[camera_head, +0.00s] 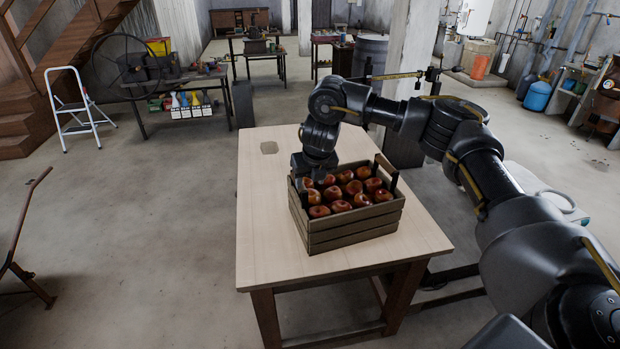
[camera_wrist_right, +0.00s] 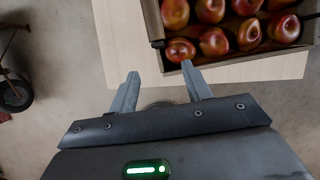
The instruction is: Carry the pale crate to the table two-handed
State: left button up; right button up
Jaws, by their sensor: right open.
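A slatted grey-brown wooden crate (camera_head: 352,232) full of red apples stands upright on the pale wooden table (camera_head: 270,255). In the right wrist view, one side and corner of the crate (camera_wrist_right: 153,22) show at the top. My right gripper (camera_head: 308,170) reaches down at the crate's far left end; my arm passes above and behind the crate. In the right wrist view its two fingers (camera_wrist_right: 160,70) are apart with nothing between them, just off the crate's edge. Whether a finger touches the crate cannot be told. My left gripper is not in view.
The table is bare to the left of the crate and in front of it. A white stepladder (camera_head: 75,110) and a workbench with bottles (camera_head: 185,100) stand at the back left. Open concrete floor lies left of the table. A concrete pillar (camera_head: 405,45) rises behind my right arm.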

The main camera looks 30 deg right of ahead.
send_over(306, 197)
jog(key=s, duration=0.2)
notch_tip(306, 197, down, 4)
jog(key=f, duration=0.1)
jog(key=shift+a+x, duration=0.1)
jog(key=shift+x, duration=1.3)
jog(key=shift+a+x, duration=0.15)
jog(key=shift+x, duration=1.2)
jog(key=shift+c, duration=0.4)
grip_shut()
